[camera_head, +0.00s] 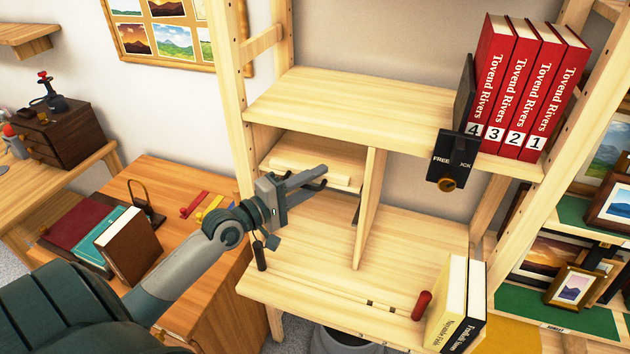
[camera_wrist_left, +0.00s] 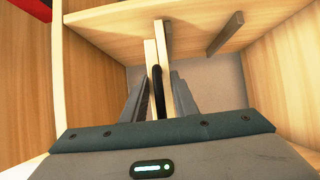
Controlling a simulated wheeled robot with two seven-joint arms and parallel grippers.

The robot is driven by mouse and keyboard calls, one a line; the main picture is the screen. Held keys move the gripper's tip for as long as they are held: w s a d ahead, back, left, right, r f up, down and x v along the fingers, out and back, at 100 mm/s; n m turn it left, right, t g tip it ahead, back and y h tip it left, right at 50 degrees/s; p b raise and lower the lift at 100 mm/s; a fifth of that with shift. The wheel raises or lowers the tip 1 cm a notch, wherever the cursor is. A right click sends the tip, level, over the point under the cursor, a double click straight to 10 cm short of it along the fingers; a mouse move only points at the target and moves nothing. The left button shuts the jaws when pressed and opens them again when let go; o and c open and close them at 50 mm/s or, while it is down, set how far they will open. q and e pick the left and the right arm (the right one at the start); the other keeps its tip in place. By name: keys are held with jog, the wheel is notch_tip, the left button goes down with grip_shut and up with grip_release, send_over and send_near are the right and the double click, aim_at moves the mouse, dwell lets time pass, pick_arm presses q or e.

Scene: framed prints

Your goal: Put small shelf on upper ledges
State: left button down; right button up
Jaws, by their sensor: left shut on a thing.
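The small shelf (camera_head: 312,160) is a pale wooden board inside the left cubby of the large wooden bookcase, below its wide upper board. My left gripper (camera_head: 318,180) reaches in from the left and is shut on the small shelf's front edge. In the left wrist view, the pale board (camera_wrist_left: 166,85) shows edge-on between the fingers of my left gripper (camera_wrist_left: 160,100). A brown ledge (camera_wrist_left: 167,38) lies close by the board's far end, and another ledge (camera_wrist_left: 225,34) is apart to its right. I cannot tell whether the board touches a ledge. My right gripper is not in view.
An upright divider (camera_head: 370,205) bounds the cubby on the right. Below, a red-handled tool (camera_head: 420,305) and pale books (camera_head: 455,305) rest on the lower board (camera_head: 330,280). Its middle is clear.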

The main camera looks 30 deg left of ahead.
pick_arm(q)
jog(key=c, duration=1.4)
grip_release()
jog(key=shift+f, duration=0.1)
jog(key=shift+s, duration=0.1)
jog(key=b+v, duration=0.4)
jog(key=v, duration=0.8)
